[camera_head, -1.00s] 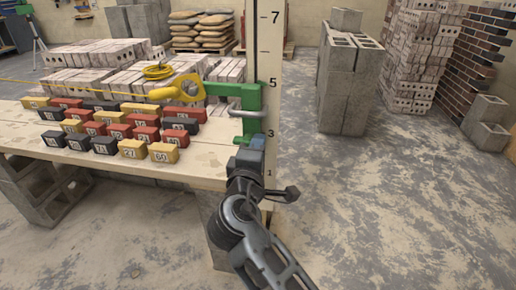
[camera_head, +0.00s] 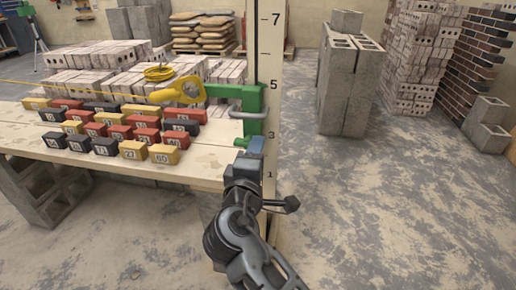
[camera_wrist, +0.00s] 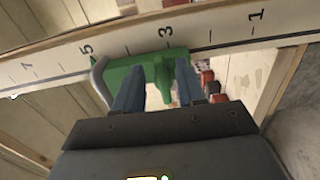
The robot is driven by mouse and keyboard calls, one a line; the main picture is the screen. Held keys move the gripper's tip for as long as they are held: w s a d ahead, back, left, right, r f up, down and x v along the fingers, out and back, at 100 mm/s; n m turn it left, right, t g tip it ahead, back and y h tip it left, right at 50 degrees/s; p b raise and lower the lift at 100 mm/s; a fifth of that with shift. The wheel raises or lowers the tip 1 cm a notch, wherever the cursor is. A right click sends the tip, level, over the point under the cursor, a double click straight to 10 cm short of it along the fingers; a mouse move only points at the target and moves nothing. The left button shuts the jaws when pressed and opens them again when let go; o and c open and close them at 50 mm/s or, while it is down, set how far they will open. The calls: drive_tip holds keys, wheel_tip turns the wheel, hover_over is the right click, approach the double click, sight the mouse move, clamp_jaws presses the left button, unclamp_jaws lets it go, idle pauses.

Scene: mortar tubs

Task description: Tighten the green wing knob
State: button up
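The green clamp bracket (camera_head: 251,112) sits on the upright numbered board (camera_head: 268,75) at the table's right end, near the 3 to 5 marks. Its green wing knob (camera_head: 242,142) shows low on the bracket in the head view. My gripper (camera_head: 257,144) is just below and right of the knob. In the wrist view, the green bracket (camera_wrist: 120,72) lies ahead, and the knob (camera_wrist: 163,90) shows between my two blue fingers (camera_wrist: 158,78). The fingers are apart. I cannot tell whether either touches the knob.
A yellow hook-shaped piece (camera_head: 180,91) joins the bracket's left side, with a yellow line running left. Several numbered red, yellow and black blocks (camera_head: 120,132) stand on the table (camera_head: 200,172). Grey blocks (camera_head: 348,88) stand behind right.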

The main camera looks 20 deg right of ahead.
drive_tip(key=v, duration=0.5)
drive_tip(key=shift+s+a, duration=0.25)
drive_tip(key=shift+s, duration=0.1)
drive_tip(key=s+d+f+m+g+y+p, duration=0.15)
drive_tip(key=s+f+y, duration=0.35)
drive_tip(key=s, duration=0.5)
drive_tip(key=s+f+n+y+p, duration=0.1)
drive_tip(key=s+f+y+p, duration=0.25)
drive_tip(key=s+f, duration=0.45)
drive_tip(key=s+d+r+m+t+y+p, duration=0.1)
drive_tip(key=s+r+m+p, duration=0.1)
drive_tip(key=s+r+m, duration=0.3)
drive_tip(key=s+d+r+m+y+p, duration=0.1)
drive_tip(key=s+r+m, duration=0.4)
drive_tip(key=s+r, duration=0.7)
drive_tip(key=s+p, duration=0.1)
drive_tip(key=s, duration=0.4)
drive_tip(key=shift+s+d+r+t, duration=0.15)
drive_tip(key=shift+s+t, duration=0.1)
drive_tip(key=shift+t, duration=0.1)
